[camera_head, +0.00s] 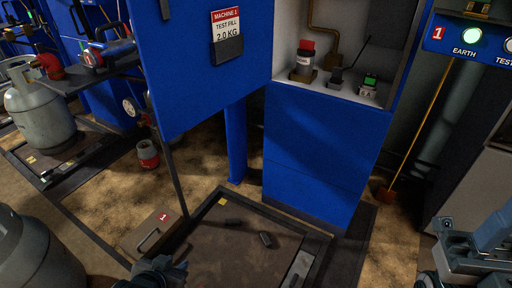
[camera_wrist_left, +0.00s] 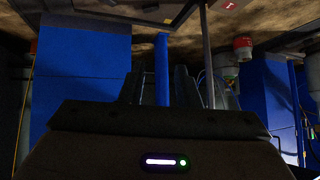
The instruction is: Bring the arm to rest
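My left gripper (camera_head: 160,268) shows at the bottom edge of the head view, low in front of the dark scale platform, with nothing seen in it. In the left wrist view its two fingers (camera_wrist_left: 156,86) stand apart with a blue post visible between them, so it is open and empty. A grey metal part at the lower right of the head view looks like the end of my right arm; its fingertips cannot be made out.
The scale platform (camera_head: 215,265) carries small dark pieces. A blue cabinet (camera_head: 315,150) with an open blue door (camera_head: 205,65) stands behind. Gas cylinders (camera_head: 40,110) stand at left. A red-and-white can (camera_head: 148,154) and a broom (camera_head: 390,190) are on the floor.

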